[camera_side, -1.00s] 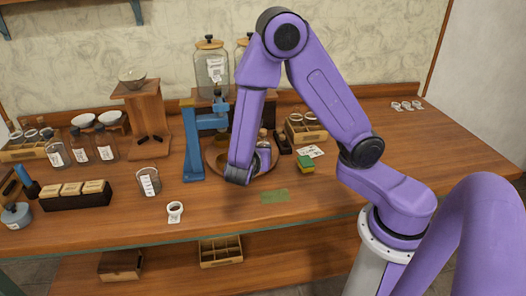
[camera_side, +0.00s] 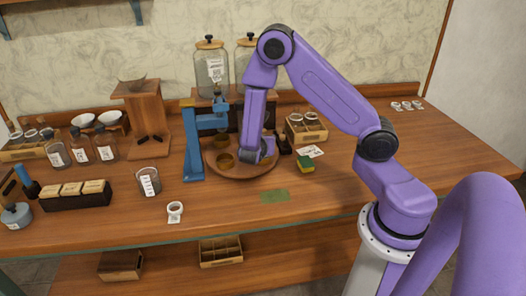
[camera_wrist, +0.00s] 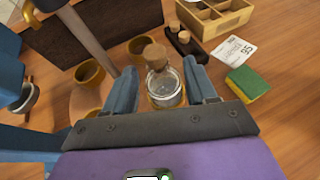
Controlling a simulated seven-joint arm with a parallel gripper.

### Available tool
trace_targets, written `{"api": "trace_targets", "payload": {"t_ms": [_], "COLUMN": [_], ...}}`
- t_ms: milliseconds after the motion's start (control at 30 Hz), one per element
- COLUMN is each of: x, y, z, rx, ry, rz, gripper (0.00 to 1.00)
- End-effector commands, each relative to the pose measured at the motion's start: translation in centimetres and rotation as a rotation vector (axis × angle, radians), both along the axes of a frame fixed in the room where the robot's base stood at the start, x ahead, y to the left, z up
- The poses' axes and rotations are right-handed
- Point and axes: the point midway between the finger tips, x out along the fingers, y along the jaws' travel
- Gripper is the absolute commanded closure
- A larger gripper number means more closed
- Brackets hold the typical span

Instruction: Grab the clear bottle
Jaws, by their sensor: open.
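The clear bottle (camera_wrist: 165,88) is small, with a cork stopper, and shows upright in the wrist view. It stands between the two fingers of my gripper (camera_wrist: 160,75), which is open with a finger on either side. A gap shows on both sides, though I cannot tell whether its lower part touches anything. In the side view my gripper (camera_side: 258,156) is over the round wooden tray (camera_side: 236,173), and my arm hides the bottle there.
Amber cups (camera_wrist: 90,72) stand left of the bottle. A blue stand (camera_side: 193,145) rises close on the left. A sponge (camera_wrist: 247,83), a card (camera_wrist: 233,50) and a divided wooden box (camera_wrist: 215,18) lie to the right. The table's front right is clear.

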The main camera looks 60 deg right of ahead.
Motion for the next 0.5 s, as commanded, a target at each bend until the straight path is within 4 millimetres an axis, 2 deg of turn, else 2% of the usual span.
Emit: {"api": "trace_targets", "payload": {"t_ms": [200, 500], "x": [1.2, 1.4], "y": [-2.2, -2.5], "z": [-0.9, -1.1], "rx": [0.000, 0.000], "ry": [0.001, 0.001], "rz": [-0.002, 0.000], "gripper": [0.44, 0.44]}}
